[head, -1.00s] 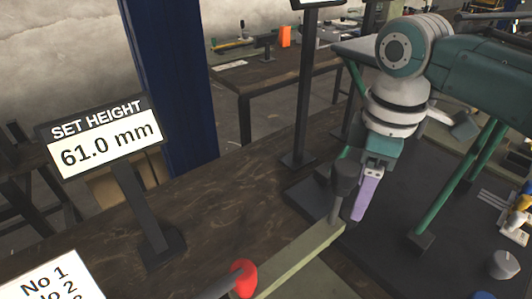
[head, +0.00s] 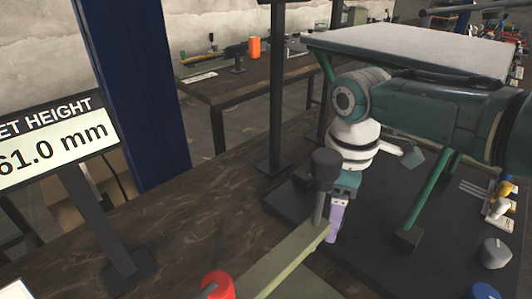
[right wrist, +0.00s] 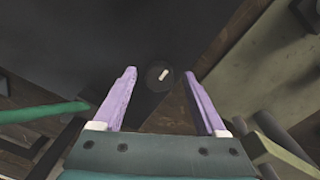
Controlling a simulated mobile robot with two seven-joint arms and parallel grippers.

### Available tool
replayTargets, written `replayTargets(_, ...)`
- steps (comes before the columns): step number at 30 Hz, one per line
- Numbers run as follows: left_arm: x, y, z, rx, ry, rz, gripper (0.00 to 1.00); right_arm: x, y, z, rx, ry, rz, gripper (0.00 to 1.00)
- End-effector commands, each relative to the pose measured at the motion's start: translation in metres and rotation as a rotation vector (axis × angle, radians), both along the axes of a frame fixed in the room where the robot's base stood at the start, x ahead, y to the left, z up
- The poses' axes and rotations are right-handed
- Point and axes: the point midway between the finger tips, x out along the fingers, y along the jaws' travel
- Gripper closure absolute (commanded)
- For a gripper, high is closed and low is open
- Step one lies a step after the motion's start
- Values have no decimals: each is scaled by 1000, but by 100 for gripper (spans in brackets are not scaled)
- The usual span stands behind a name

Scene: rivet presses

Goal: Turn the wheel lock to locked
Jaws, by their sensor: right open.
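My right gripper (head: 333,228) has lilac fingers pointing down over a dark base plate (head: 375,215), close behind a grey post with a dark cylindrical head (head: 326,164). In the right wrist view the right gripper (right wrist: 160,70) is open, with nothing held. A small round dark knob with a pale pointer mark (right wrist: 163,76) lies ahead between its fingertips, apart from both. It looks like the wheel lock, but no label is readable. The pointer is tilted slightly. In the head view this knob is hidden behind the gripper or post. My left gripper is not in view.
A pale green bar (head: 285,262) runs beside the post, near a red knob (head: 218,285). A green-legged stand with a grey top (head: 415,50) rises behind my right arm. A grey knob (head: 494,253) sits at right. A height sign (head: 55,140) stands at left.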

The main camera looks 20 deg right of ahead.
Motion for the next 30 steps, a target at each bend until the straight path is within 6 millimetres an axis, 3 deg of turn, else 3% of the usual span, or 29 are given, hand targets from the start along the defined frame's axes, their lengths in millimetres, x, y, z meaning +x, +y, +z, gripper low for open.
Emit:
replayTargets(2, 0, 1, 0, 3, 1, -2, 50, 0, 0, 0, 0, 0, 0, 30)
replayTargets(20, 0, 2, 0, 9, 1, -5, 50, 0, 0, 0, 1, 1, -1, 98)
replayTargets(30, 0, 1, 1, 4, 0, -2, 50, 0, 0, 0, 1, 2, -17, 100)
